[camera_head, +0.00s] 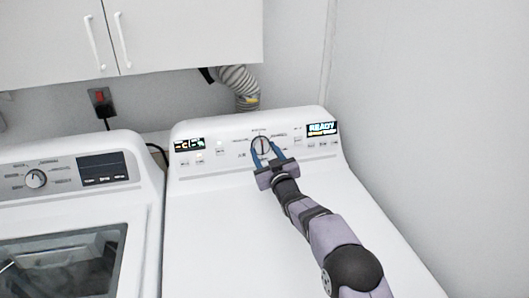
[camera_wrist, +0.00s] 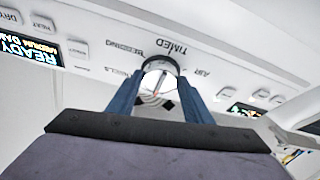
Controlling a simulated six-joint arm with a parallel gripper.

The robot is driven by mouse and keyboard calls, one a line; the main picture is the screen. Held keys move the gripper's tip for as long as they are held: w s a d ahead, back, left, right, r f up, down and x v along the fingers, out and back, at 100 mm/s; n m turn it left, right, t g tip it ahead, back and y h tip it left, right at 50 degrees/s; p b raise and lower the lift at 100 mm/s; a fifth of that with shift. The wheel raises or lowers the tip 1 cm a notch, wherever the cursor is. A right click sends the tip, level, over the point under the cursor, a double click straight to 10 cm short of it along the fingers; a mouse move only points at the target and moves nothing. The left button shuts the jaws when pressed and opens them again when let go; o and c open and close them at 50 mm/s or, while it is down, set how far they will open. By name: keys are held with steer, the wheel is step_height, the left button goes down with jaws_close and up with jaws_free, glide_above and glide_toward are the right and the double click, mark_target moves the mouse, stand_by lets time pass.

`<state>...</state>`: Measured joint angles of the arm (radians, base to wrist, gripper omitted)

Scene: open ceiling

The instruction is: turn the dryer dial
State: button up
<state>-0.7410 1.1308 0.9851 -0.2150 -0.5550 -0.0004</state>
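The dryer dial (camera_head: 263,146) is a round knob with a dark rim and a pale raised bar, in the middle of the white dryer's (camera_head: 238,240) control panel. In the wrist view the dial (camera_wrist: 157,82) shows between my fingertips. My gripper (camera_head: 265,150) reaches up to the panel, its two blue fingers spread, one on each side of the dial. In the wrist view my gripper (camera_wrist: 160,78) is open around the dial. Whether the fingertips touch its rim cannot be told. The lower part of the dial is partly hidden.
A lit READY display (camera_head: 322,129) is on the panel's right, with small buttons nearby. A white washer (camera_head: 75,195) with its own knob stands close on the left. White cabinets (camera_head: 150,35) hang above. A ribbed hose (camera_head: 238,82) is behind the dryer. A wall is on the right.

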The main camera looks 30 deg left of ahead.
steer(key=shift+f+m+b, duration=0.1)
steer(key=shift+m+b, duration=0.3)
steer(key=shift+b, duration=0.4)
steer(key=shift+s+a+f+m+t+h+b, duration=0.15)
steer(key=shift+m+t+h+b, duration=0.2)
steer(key=shift+m+b, duration=0.5)
steer(key=m+t+h+b, duration=0.1)
steer(key=m+b, duration=0.1)
steer(key=m, duration=0.1)
steer(key=shift+s+b, duration=0.1)
steer(key=shift+b, duration=0.25)
steer(key=m+p, duration=0.1)
steer(key=m, duration=0.1)
steer(key=r+m+h+p, duration=0.1)
steer(key=m, duration=0.1)
steer(key=shift+s+a+r+t+h, duration=0.1)
steer(key=shift+a+t+h, duration=0.15)
steer(key=shift+t, duration=0.1)
steer(key=m+h+p, duration=0.1)
steer(key=m+p, duration=0.2)
steer(key=m, duration=0.1)
steer(key=shift+r, duration=0.1)
steer(key=shift+m+h+p, duration=0.5)
steer(key=shift+m+p, duration=0.05)
